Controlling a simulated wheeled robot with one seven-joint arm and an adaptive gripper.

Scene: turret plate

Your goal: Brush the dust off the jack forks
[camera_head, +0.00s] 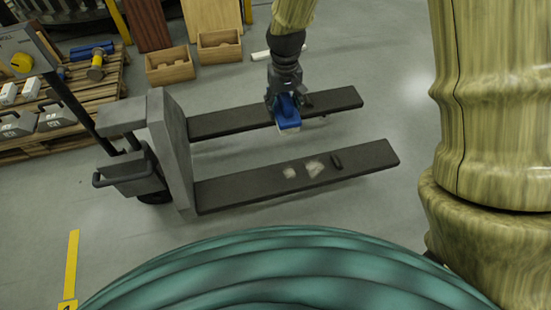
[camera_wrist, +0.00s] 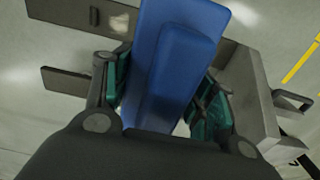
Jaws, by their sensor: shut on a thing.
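The pallet jack's near fork (camera_head: 240,190) is a dark flat bar with two pale dust patches (camera_head: 315,168) on top. The far fork (camera_head: 225,121) runs parallel behind it. My gripper (camera_head: 284,98) is shut on a blue brush (camera_head: 288,115), in front of part of the far fork in the head view; any contact cannot be told. In the wrist view the blue brush (camera_wrist: 178,65) lies between my gripper's fingers (camera_wrist: 160,88). There the dusty fork (camera_wrist: 55,10) crosses the top left with a pale patch, and the other fork (camera_wrist: 65,80) is below. The brush hides parts of both.
The jack's grey body (camera_head: 170,140) and handle stand at the left of the forks. Wooden boxes (camera_head: 170,65) and a pallet with tools (camera_head: 100,92) are at the back left. The floor right of the fork tips is clear.

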